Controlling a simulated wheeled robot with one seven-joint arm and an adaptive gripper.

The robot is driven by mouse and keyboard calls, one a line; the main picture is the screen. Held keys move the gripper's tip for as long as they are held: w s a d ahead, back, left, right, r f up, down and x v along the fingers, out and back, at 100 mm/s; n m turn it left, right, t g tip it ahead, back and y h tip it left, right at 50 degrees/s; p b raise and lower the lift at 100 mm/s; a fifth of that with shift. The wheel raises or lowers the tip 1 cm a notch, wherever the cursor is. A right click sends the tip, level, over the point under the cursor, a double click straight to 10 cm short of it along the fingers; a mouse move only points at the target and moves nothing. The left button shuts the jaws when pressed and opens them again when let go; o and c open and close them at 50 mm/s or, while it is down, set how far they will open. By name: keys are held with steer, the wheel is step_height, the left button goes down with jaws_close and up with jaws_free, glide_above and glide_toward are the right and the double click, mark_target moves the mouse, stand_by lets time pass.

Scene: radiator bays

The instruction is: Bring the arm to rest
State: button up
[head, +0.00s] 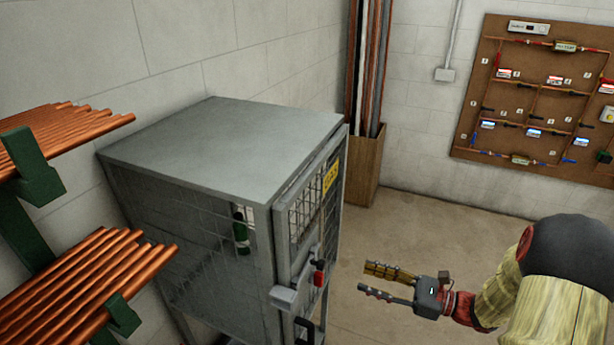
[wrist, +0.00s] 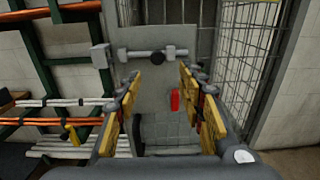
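My gripper (head: 376,281) is at the lower middle of the head view, to the right of a grey metal cage cabinet (head: 225,139). Its two fingers are spread apart with nothing between them. In the wrist view, my gripper (wrist: 159,95) also shows open, with yellow pads on both fingers. Beyond the fingers are the cage door's bolt (wrist: 150,54) and a red padlock-like item (wrist: 175,99). The fingers look apart from the door. My arm (head: 545,275) comes in from the lower right of the head view.
The cage door has mesh panels and a yellow sign (head: 331,175). Copper pipes (head: 90,285) lie on green racks at left. A wooden bin (head: 366,172) of long pipes stands behind the cage. A brown pipework board (head: 535,95) hangs on the back wall. Bare floor (head: 430,225) lies right of the cage.

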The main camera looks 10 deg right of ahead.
steer(key=s+a+f+n+g+h+b, duration=0.1)
steer(key=s+a+f+n+g+h, duration=0.1)
steer(key=s+f+n+g+h, duration=0.4)
steer(key=s+a+f+n+g+h+b, duration=0.1)
steer(key=s+a+f+n+g+h, duration=0.1)
steer(key=s+n+g, duration=0.6)
steer(key=s+a+r+n+t+h+b, duration=0.2)
steer(key=r+n+t+h, duration=0.1)
steer(key=r+n+t, duration=0.1)
steer(key=s+a+r+n+t+h+b, duration=0.2)
steer(key=a+r+n+t+h+b, duration=0.1)
steer(key=r+n+t, duration=0.2)
steer(key=shift+r+n+h, duration=0.3)
steer(key=shift+r+n, duration=0.8)
steer(key=shift+r, duration=1)
